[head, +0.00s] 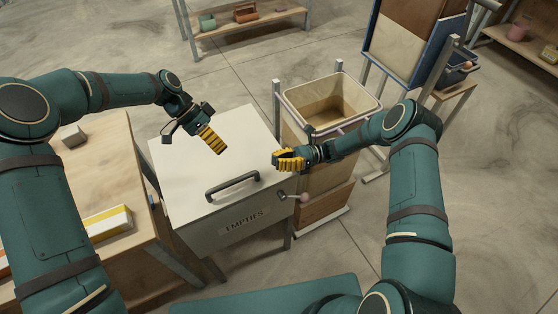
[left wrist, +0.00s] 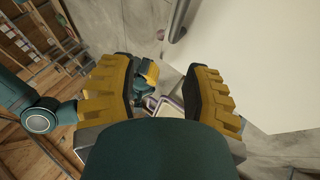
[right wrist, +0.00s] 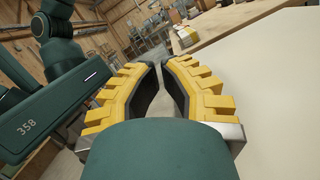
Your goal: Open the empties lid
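The white empties box has a flat white lid (head: 182,160) lying closed on top, with a dark bar handle (head: 232,186) near its front edge. The front panel (head: 245,222) reads EMPTIES. A small lever with a pinkish knob (head: 303,197) is at its front right corner. My left gripper (head: 214,146) is above the lid's back part, behind the handle; its fingers (left wrist: 162,90) are apart and empty. My right gripper (head: 284,161) is by the lid's right edge; its fingertips (right wrist: 165,64) are close but separated, with nothing between. The handle also shows in the left wrist view (left wrist: 180,20).
A wooden bin with a pale rim (head: 372,100) stands behind and right of the box. A wooden table (head: 110,170) at left holds a grey block (head: 73,137) and a yellow-and-white box (head: 108,223). Shelves stand at the back. Floor behind the box is clear.

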